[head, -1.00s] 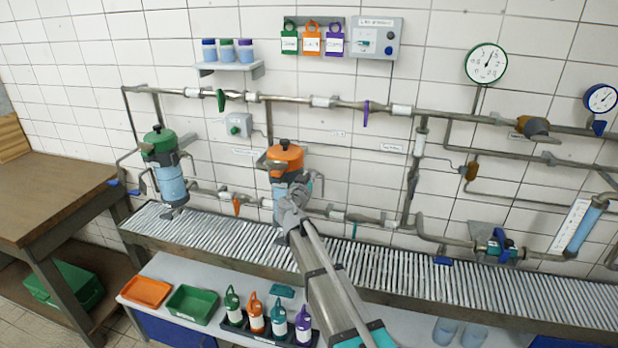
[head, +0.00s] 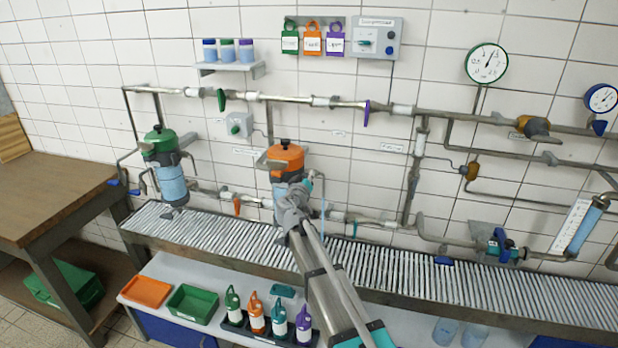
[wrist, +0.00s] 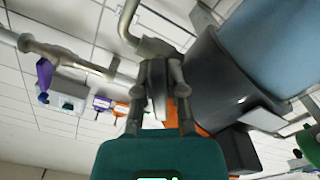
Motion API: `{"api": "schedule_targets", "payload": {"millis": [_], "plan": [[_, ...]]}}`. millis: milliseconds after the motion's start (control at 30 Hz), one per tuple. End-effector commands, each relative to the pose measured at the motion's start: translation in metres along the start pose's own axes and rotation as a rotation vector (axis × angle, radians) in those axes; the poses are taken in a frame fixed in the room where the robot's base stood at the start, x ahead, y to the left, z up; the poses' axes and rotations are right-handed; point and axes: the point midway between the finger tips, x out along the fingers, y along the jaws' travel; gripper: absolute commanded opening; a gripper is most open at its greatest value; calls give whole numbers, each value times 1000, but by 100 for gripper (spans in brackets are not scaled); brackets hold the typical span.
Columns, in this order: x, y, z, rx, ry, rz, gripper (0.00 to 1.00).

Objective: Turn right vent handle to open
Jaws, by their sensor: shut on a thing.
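The right canister (head: 286,160), with an orange lid and a light-blue lower body, is mounted on the wall. My gripper (head: 297,190) is at its right front side, by the bent grey vent pipe (head: 320,176). In the wrist view my gripper (wrist: 159,78) is shut on the small grey vent handle (wrist: 157,100), beside the canister's dark collar (wrist: 222,82). A small teal piece (head: 308,182) shows beside the fingers in the head view. A thin light-blue streak (head: 324,212) hangs below the vent pipe. My gripper hides part of the handle and the canister.
The left canister (head: 163,152) has a green lid. A slatted grating (head: 400,270) runs below the pipes. A lower shelf holds an orange tray (head: 146,291), a green tray (head: 193,303) and several bottles. An orange valve handle (head: 237,206) is left of my gripper.

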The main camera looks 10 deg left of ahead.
Motion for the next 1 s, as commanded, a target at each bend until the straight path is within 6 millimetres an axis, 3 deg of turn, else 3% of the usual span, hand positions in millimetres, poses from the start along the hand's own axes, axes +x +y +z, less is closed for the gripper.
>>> {"api": "schedule_targets", "payload": {"millis": [1000], "plan": [[0, -5, 2, -913, 0, -1, 0]]}}
